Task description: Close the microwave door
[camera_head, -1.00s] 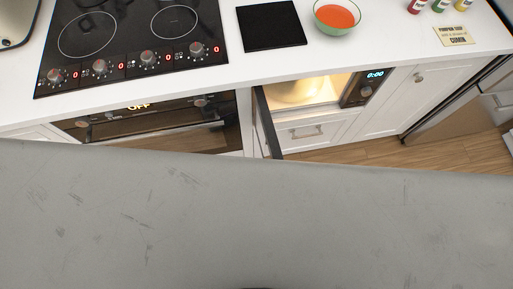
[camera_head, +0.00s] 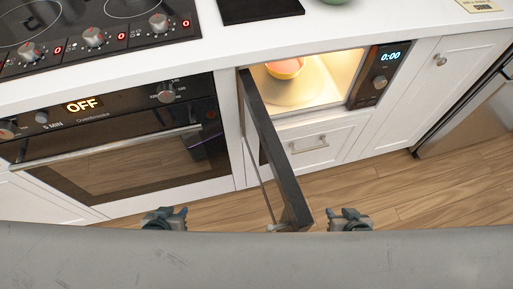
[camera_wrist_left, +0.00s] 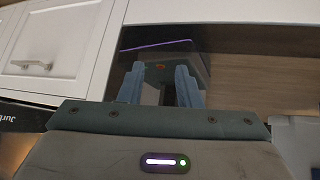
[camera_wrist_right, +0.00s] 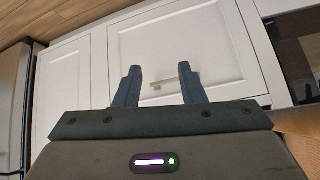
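The microwave (camera_head: 378,73) is built in below the counter, its inside lit and its display reading 0:00. Its dark door (camera_head: 275,150) stands wide open, joined at the left side of the opening and sticking out towards me. My left gripper (camera_head: 165,211) is left of the door's free end, apart from it, open and empty. My right gripper (camera_head: 347,212) is just right of that end, also open and empty. The fingers stand apart in the left wrist view (camera_wrist_left: 160,85) and the right wrist view (camera_wrist_right: 159,84). A bowl (camera_head: 285,68) sits inside the microwave.
An oven (camera_head: 120,140) reading OFF is left of the microwave, below the hob (camera_head: 92,35). A white drawer (camera_head: 318,145) is under the microwave and a cabinet door (camera_head: 440,80) is to its right. Wooden floor (camera_head: 385,195) is clear in front.

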